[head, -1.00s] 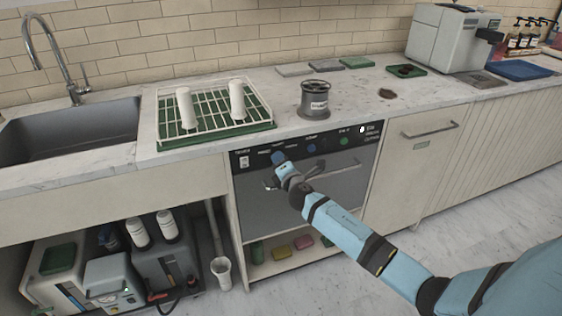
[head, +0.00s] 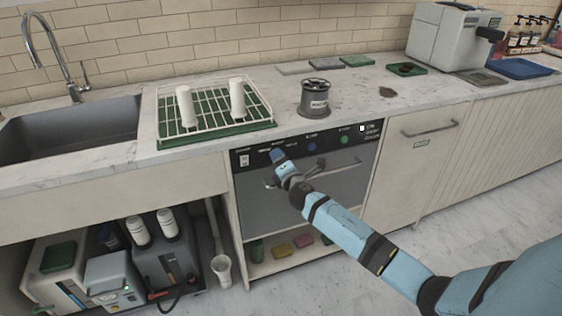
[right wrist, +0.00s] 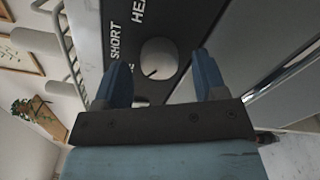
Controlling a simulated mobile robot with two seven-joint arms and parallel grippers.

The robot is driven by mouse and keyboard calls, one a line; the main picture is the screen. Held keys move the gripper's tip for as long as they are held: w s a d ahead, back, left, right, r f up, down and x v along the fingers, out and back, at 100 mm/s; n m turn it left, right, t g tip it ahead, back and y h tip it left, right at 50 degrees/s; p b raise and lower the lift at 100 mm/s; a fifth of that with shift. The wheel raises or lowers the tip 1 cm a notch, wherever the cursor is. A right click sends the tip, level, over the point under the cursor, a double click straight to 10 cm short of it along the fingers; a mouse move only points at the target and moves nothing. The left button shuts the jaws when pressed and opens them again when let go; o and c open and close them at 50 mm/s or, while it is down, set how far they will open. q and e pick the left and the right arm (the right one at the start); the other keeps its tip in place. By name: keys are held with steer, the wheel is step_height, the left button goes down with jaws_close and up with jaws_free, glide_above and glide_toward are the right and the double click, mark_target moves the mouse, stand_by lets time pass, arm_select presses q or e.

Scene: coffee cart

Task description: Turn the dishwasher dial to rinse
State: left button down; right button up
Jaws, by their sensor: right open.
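The dishwasher (head: 290,205) stands under the counter with a dark control panel (head: 330,144) along its top. In the right wrist view a round pale grey dial (right wrist: 158,58) with a dark pointer mark sits on the panel. The lettering "SHORT" and part of a word starting "HEA" shows beside it; I cannot read a rinse label. My right gripper (right wrist: 161,62) is open, its two blue fingers on either side of the dial with visible gaps. In the head view my right gripper (head: 277,156) is at the panel's left part and hides the dial. My left gripper is not in view.
The panel also has a white switch (head: 244,160), a blue button (head: 312,147) and a green button (head: 345,140). A handle bar crosses the dishwasher door below my gripper. A dish rack (head: 259,101) with two white items and a grey canister (head: 314,98) stand on the counter above.

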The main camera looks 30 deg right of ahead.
steer(key=v, duration=1.3)
steer(key=shift+s+p, duration=0.2)
steer(key=shift+p, duration=0.2)
steer(key=shift+a, duration=0.1)
